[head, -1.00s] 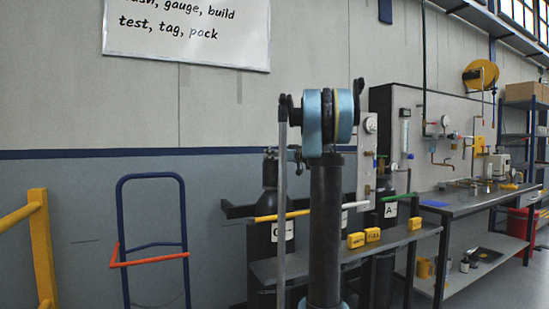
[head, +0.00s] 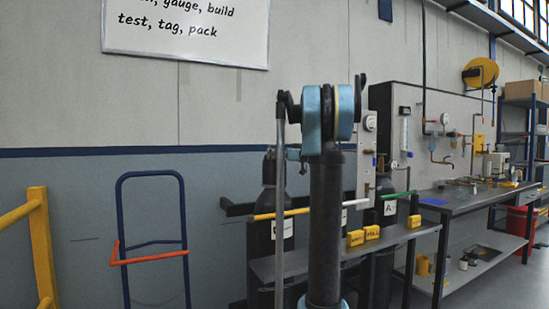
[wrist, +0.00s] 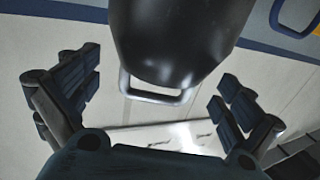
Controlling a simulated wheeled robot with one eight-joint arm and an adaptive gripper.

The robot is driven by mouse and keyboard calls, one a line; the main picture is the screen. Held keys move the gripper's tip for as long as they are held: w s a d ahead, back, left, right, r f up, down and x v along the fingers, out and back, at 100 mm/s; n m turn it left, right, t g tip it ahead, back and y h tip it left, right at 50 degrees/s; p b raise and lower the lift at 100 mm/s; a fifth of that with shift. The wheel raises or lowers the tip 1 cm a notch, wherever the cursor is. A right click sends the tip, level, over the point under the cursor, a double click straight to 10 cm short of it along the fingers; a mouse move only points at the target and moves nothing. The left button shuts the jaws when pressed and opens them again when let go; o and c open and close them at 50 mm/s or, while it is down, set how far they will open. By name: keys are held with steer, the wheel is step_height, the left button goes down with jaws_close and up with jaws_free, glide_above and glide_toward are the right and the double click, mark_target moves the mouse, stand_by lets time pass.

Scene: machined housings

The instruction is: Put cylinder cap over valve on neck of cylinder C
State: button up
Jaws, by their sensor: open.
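Cylinder C (head: 269,235) is a dark cylinder at the rack, left of my arm in the head view, with a white label. Its neck and valve are partly hidden and too small to make out. In the wrist view my gripper (wrist: 165,108) is open and empty, its dark fingers spread wide. A dark, glossy rounded body (wrist: 175,35) with a grey metal loop (wrist: 157,95) at its end lies ahead, the loop in line with the gap between the fingers. It looks like the cylinder cap, but I cannot be sure. My gripper is hidden behind my arm in the head view.
Cylinder A (head: 385,230) stands right of my arm. A grey shelf (head: 400,237) with yellow blocks (head: 363,235) runs before the cylinders. A blue trolley (head: 152,240) and yellow rail (head: 40,240) stand left. A workbench (head: 460,205) is at right.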

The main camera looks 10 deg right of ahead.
steer(key=v, duration=0.9)
steer(key=shift+s, duration=0.2)
steer(key=shift+d, duration=0.15)
